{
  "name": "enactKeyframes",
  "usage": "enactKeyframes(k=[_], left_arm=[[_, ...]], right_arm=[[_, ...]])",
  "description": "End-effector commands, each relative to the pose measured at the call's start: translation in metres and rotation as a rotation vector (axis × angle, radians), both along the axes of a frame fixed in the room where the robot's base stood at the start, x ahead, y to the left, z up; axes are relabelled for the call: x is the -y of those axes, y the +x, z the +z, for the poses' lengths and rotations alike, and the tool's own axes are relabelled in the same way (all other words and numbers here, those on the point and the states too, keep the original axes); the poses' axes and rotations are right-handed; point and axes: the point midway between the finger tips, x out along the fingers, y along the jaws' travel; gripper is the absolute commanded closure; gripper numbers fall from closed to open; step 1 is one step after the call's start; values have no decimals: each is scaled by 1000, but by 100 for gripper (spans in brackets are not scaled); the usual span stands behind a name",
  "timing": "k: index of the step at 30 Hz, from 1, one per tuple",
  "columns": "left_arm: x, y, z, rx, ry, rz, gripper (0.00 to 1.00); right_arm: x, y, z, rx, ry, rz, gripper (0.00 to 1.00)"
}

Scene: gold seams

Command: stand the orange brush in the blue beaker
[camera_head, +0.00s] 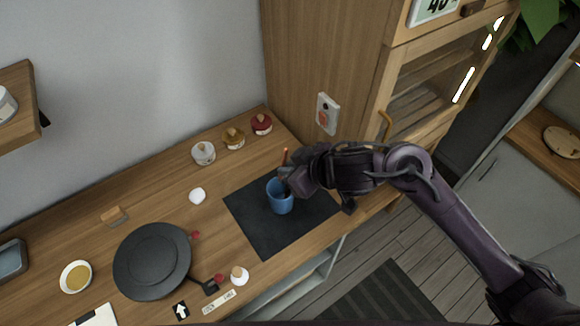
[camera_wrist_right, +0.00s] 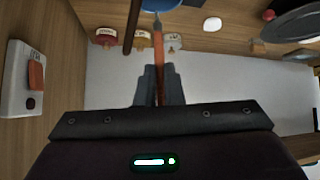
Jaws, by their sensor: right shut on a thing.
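The blue beaker (camera_head: 280,200) stands upright on a dark mat (camera_head: 262,232). It also shows at the top edge of the right wrist view (camera_wrist_right: 162,5). My right gripper (camera_head: 292,178) is beside and just above the beaker's rim. In the right wrist view it is shut on the orange brush (camera_wrist_right: 159,62). The brush's grey end (camera_wrist_right: 157,28) points toward the beaker; I cannot tell whether it is inside the rim. A thin brown rod (camera_wrist_right: 132,28) shows beside the brush. My left gripper is not in view.
Three jars with red, mustard and white tops (camera_head: 203,153) stand at the back. A black pan (camera_head: 152,262) and a yellow-filled bowl (camera_head: 76,277) lie to the left. A wooden cabinet (camera_head: 330,60) rises behind the mat. The mat's front part is bare.

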Motion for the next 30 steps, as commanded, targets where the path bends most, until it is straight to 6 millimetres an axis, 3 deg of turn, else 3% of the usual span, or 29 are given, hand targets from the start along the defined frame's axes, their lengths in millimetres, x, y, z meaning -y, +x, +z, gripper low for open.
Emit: enactKeyframes(k=[2,21,30], left_arm=[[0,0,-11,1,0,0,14],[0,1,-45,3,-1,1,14],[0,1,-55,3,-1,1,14]], right_arm=[[0,0,-10,1,1,0,100],[0,0,-60,-1,0,1,100],[0,0,-76,0,0,0,100]])
